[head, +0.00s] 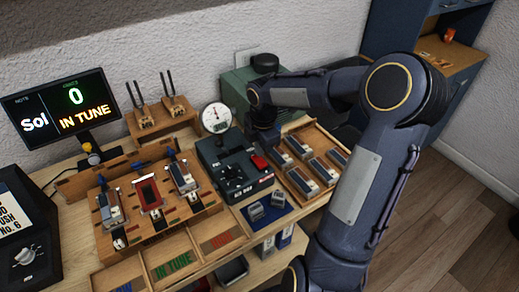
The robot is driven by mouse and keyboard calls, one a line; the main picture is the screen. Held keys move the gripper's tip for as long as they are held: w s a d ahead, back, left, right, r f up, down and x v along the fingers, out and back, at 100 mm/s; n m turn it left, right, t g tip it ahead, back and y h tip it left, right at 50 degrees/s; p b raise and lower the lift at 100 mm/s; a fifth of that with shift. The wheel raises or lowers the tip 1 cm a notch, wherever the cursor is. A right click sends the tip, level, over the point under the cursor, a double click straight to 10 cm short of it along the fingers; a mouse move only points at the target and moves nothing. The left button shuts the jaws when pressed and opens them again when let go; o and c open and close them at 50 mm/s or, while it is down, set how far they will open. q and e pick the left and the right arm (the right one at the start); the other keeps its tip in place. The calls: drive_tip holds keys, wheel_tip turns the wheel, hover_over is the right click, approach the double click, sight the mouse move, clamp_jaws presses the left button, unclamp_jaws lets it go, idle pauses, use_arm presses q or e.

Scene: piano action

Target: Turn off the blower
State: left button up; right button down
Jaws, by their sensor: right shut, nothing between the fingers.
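A dark box with a red switch (260,162) on its right side and a round white dial gauge (216,117) at its back stands mid-bench. Behind it, by the wall, is a grey-green box (238,88) with a black round cap (265,63) on top. I cannot tell for sure which of these is the blower. My right gripper (264,138) points down just behind the red switch, shut and empty. Its fingertips are small and dark, and I cannot tell whether they touch the box. My left gripper is out of view.
A wooden tray (333,137) of grey blocks lies right of the dark box. A wooden rack (160,225) with several action parts stands left of it. A lit display (64,108) reads "IN TUNE". Two small grey pieces rest on a blue mat (282,209) in front.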

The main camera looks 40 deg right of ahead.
drive_tip(key=shift+f, duration=0.6)
drive_tip(key=shift+w, duration=0.1)
drive_tip(key=shift+w+g+p, duration=0.1)
drive_tip(key=shift+g+p, duration=0.2)
drive_tip(key=shift+p, duration=0.25)
drive_tip(key=shift+f, duration=0.2)
